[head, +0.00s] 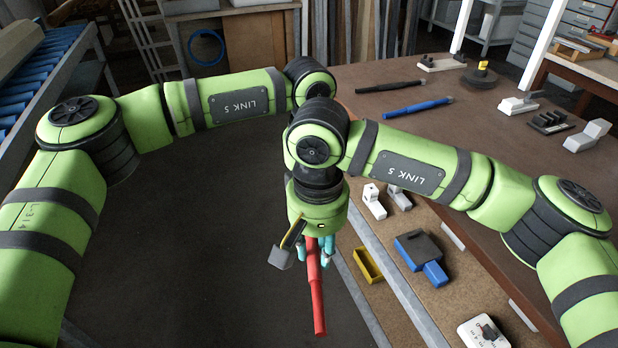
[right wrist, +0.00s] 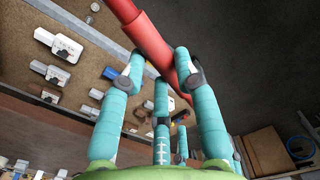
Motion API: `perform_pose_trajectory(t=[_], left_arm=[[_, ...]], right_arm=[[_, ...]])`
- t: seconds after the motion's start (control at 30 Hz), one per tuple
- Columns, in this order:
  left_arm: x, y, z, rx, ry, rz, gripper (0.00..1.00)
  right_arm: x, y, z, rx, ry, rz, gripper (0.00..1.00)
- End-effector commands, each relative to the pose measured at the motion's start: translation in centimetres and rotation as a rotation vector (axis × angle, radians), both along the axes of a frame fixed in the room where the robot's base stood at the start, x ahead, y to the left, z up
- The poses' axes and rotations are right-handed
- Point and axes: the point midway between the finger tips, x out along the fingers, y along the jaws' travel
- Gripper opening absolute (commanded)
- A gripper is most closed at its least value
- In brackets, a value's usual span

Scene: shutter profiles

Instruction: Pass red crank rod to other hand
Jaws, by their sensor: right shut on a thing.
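The red crank rod (head: 318,300) hangs from my right gripper (head: 314,250), tilted slightly, its lower end free over the dark floor. My right gripper is shut on its upper part, with teal fingers on both sides of it. In the right wrist view the rod (right wrist: 150,40) runs from the top left down between the fingers of the right gripper (right wrist: 163,85). My left arm comes in from the left and ends behind my right wrist. The left gripper is hidden there.
A brown table (head: 350,85) at the right carries a black rod (head: 390,87), a blue rod (head: 415,107) and several grey and white parts. Below it a shelf holds a yellow bin (head: 368,265) and a blue part (head: 435,273). The floor left of the rod is clear.

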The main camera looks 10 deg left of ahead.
Motion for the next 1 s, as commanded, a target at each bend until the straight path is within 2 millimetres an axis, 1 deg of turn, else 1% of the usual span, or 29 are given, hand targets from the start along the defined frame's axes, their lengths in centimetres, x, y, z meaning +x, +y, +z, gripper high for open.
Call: perform_pose_trajectory(t=[0.03,0.07,0.33,0.37,0.4,0.47,0.5,0.6,0.63,0.67,0.7,1.0], left_arm=[[-0.07,0.17,-0.72,0.006,0.005,0.000,0.53],[-0.07,0.17,-0.80,0.006,0.004,0.001,0.53],[-0.04,0.10,-0.78,0.003,0.003,0.000,0.53],[-0.04,0.09,-0.77,0.003,0.003,0.000,0.42],[-0.04,0.08,-0.76,0.003,0.003,0.000,0.26],[-0.03,0.06,-0.74,0.002,0.003,0.000,0.02],[-0.02,0.04,-0.73,0.002,0.002,0.000,0.00],[0.03,-0.02,-0.69,0.000,0.000,0.000,0.00],[0.03,-0.04,-0.65,-0.001,0.000,0.001,0.00],[0.05,-0.06,-0.64,-0.002,-0.001,0.001,0.00],[0.03,-0.08,-0.63,-0.002,0.000,0.001,0.00],[-0.15,-0.22,-0.70,-0.003,0.005,-0.002,0.00]], right_arm=[[0.12,0.21,0.50,0.011,-0.010,0.003,0.00],[0.12,0.22,0.50,0.011,-0.010,0.003,0.00],[0.07,0.20,0.41,0.009,-0.007,0.004,0.00],[0.07,0.20,0.40,0.009,-0.007,0.004,0.00],[0.06,0.20,0.39,0.009,-0.007,0.004,0.00],[0.03,0.23,0.39,0.010,-0.006,0.005,0.00],[-0.01,0.26,0.39,0.011,-0.006,0.007,0.00],[-0.09,0.34,0.40,0.012,-0.004,0.010,0.00],[-0.11,0.37,0.41,0.012,-0.004,0.011,0.43],[-0.13,0.38,0.41,0.013,-0.004,0.011,0.55],[-0.12,0.41,0.41,0.013,-0.004,0.011,0.58],[0.07,0.40,0.55,0.016,-0.010,0.007,0.58]])
